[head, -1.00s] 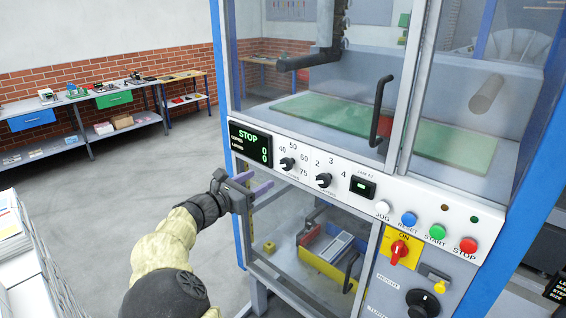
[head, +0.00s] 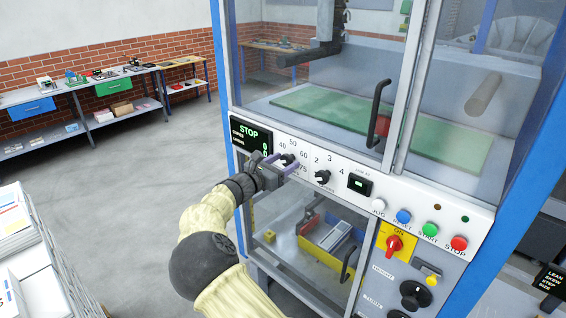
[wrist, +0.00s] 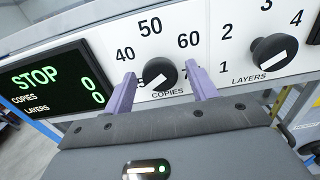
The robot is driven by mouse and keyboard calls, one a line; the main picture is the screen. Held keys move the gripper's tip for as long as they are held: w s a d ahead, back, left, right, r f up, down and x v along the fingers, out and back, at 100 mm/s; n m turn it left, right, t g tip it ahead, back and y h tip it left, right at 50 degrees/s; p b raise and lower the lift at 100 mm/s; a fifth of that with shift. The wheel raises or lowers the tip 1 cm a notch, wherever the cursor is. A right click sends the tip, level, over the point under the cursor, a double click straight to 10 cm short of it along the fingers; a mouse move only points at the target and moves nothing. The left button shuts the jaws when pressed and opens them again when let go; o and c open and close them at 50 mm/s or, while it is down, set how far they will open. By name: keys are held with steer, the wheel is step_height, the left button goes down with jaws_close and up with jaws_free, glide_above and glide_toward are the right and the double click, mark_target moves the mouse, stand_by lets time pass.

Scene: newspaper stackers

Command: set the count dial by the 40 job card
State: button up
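The count dial, a black knob marked COPIES (wrist: 161,73), sits on the white panel; it also shows in the head view (head: 287,159). Its white pointer mark is at the knob's lower left, toward a number partly covered by my left finger. The labels 40, 50 and 60 are clear; the right finger covers another number. My gripper (wrist: 163,82) is open, its purple fingers on either side of the knob with gaps visible; in the head view it is at the panel (head: 281,164). I cannot make out a 40 job card.
The LAYERS dial (wrist: 274,52) is to the right. The display (wrist: 45,80) reads STOP with zeros. Jog, reset, start and stop buttons (head: 431,230) line the panel's right end. A door handle (head: 379,112) sticks out above. A white paper stack (head: 25,245) stands at left.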

steer(key=c, duration=0.8)
steer(key=shift+c, duration=0.2)
steer(key=shift+f+m+b, duration=0.15)
steer(key=shift+m+b, duration=0.25)
steer(key=shift+b, duration=0.4)
steer(key=m+b, duration=0.1)
steer(key=b, duration=0.2)
steer(key=shift+f, duration=0.15)
steer(key=m+b, duration=0.3)
steer(key=b, duration=0.2)
steer(key=shift+f+m+b, duration=0.1)
steer(key=shift+m+b, duration=0.25)
steer(key=shift+m, duration=0.05)
steer(key=m+b, duration=0.4)
steer(key=b, duration=0.2)
steer(key=shift+r+m+b, duration=0.35)
steer(key=shift+m+b, duration=0.75)
steer(key=shift+b, duration=0.05)
